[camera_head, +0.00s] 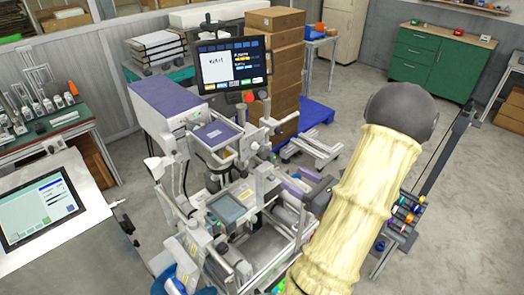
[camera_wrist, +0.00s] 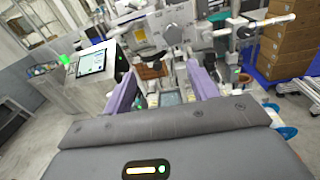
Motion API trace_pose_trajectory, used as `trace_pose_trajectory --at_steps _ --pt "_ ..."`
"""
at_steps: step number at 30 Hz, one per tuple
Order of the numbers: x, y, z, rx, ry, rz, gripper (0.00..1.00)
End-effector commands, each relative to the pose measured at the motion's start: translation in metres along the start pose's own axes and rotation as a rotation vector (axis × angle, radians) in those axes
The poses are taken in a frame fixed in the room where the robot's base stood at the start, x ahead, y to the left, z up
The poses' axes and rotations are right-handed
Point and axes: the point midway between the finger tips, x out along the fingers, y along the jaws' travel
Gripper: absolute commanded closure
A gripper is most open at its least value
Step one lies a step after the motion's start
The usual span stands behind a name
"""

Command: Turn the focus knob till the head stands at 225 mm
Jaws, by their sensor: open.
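The labelling-like machine (camera_head: 215,165) stands in the middle of the head view, with a purple-topped housing, metal rails and a small grey display (camera_head: 228,208). It also shows ahead in the wrist view (camera_wrist: 150,35). I cannot tell which part is the focus knob, and no 225 mm scale is readable. My gripper (camera_wrist: 162,88) is open, its two lavender fingers apart and pointing at the machine. Nothing shows held between them. In the head view my sleeved arm hangs at the right, in front of part of the machine's right side.
A black monitor (camera_head: 232,63) stands above the machine. A tilted touchscreen (camera_head: 42,210) is at the left. Stacked cardboard boxes (camera_head: 275,50) stand behind, by a blue pallet (camera_head: 314,116). A green cabinet (camera_head: 437,60) is at the back right. Bare floor (camera_head: 365,85) lies between.

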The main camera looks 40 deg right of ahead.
Motion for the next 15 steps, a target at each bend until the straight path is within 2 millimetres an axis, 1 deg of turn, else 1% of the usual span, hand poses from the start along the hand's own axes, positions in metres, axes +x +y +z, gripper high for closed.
trace_pose_trajectory --at_steps 1,3,11,15 --pt "-0.0081 -0.0104 0.0007 0.011 -0.023 -0.047 0.42" --pt "-0.0133 -0.0173 0.0021 0.017 -0.041 -0.079 0.42" --pt "-0.0133 -0.018 0.0026 0.017 -0.043 -0.082 0.42" --pt "-0.0098 -0.0179 0.0034 0.017 -0.043 -0.08 0.42"
